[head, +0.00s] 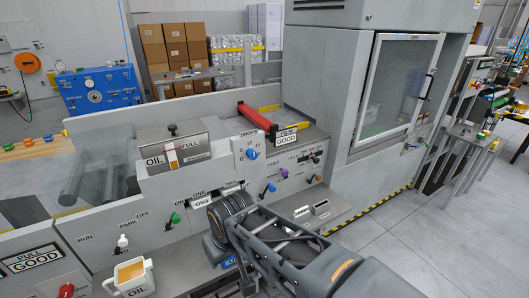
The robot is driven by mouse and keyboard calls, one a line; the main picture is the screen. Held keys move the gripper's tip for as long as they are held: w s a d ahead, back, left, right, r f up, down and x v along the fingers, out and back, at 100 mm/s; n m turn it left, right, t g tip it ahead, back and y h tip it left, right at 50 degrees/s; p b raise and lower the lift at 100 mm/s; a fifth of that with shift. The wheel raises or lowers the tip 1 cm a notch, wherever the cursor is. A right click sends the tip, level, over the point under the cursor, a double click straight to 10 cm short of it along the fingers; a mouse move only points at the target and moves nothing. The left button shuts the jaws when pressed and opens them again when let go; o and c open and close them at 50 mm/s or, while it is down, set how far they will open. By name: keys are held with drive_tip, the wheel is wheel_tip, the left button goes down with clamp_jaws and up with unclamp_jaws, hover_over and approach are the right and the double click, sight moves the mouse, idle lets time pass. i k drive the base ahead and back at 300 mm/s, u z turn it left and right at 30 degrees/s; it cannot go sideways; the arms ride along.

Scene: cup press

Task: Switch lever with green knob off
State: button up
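A lever with a small green knob (175,218) stands out from the front panel of the grey machine, left of centre, near the labels "ONE" and "OFF". Whether it is set on or off is too small to tell. My arm reaches in from the lower right. My gripper (216,248) is at its far end, right of the green knob and apart from it. My own dark wrist hides most of the gripper, so its fingers cannot be made out.
A white-knobbed lever (122,241) and an oil jug (130,276) are left of the green knob. A blue dial (252,154), a purple knob (284,173) and an orange knob (318,178) are to the right. Open floor (420,240) lies at the right.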

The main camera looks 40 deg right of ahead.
sight(175, 218)
drive_tip(key=k, duration=0.5)
drive_tip(key=u, duration=0.9)
drive_tip(key=i, duration=0.7)
drive_tip(key=z, duration=0.8)
